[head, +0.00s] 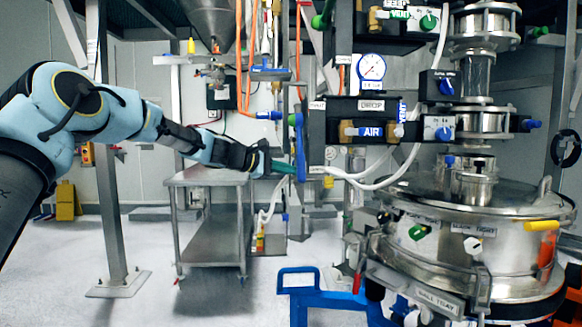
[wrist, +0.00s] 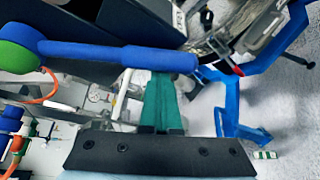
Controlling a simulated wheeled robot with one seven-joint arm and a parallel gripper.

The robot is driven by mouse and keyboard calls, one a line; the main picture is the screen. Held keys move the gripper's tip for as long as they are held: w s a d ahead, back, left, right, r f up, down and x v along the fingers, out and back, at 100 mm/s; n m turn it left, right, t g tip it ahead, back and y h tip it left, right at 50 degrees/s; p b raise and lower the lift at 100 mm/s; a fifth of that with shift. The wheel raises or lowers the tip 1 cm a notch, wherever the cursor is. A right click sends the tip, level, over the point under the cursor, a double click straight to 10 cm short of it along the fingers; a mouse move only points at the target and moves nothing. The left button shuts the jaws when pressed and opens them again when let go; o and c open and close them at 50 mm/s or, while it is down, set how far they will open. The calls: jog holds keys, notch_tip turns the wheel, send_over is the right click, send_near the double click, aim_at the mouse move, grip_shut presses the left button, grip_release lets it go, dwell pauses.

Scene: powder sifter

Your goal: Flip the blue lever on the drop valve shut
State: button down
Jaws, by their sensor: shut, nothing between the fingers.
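The blue lever (head: 300,150) of the drop valve hangs nearly vertical at the left side of the black box labelled DROP (head: 371,105). In the wrist view the lever (wrist: 125,56) runs across the upper left, with a green and blue pivot end (wrist: 18,50) at far left. My gripper (head: 290,168) has green fingers and is shut and empty, its tips beside the lower part of the lever. In the wrist view the gripper (wrist: 162,78) tips meet the lever's edge near its free end. I cannot tell whether they touch.
A round steel sifter (head: 470,240) with hoses stands at right. A blue frame (head: 318,299) is on the floor below. A steel cart (head: 212,180) stands behind my arm. A pressure gauge (head: 371,66) sits above the DROP label.

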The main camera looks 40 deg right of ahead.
jog(key=s+a+r+n+p, duration=0.1)
jog(key=s+r+p, duration=0.1)
jog(key=r+p, duration=0.2)
jog(key=s+a+r+n+y+p, duration=0.1)
jog(key=s+a+r+p, duration=0.1)
jog(key=r+p, duration=0.2)
jog(key=s+a+r+g+y+p, duration=0.1)
jog(key=s+a+r+p, duration=0.1)
jog(key=r+p, duration=0.2)
jog(key=shift+s+r+n, duration=0.4)
jog(key=shift+r, duration=1.4)
notch_tip(320, 180, down, 5)
jog(key=b, duration=0.2)
jog(key=w+a+r+b, duration=0.3)
jog(key=w+a+r, duration=0.1)
jog(key=w+a, duration=0.2)
jog(key=shift+a+r, duration=0.3)
jog(key=shift+a, duration=0.5)
jog(key=shift+w, duration=0.15)
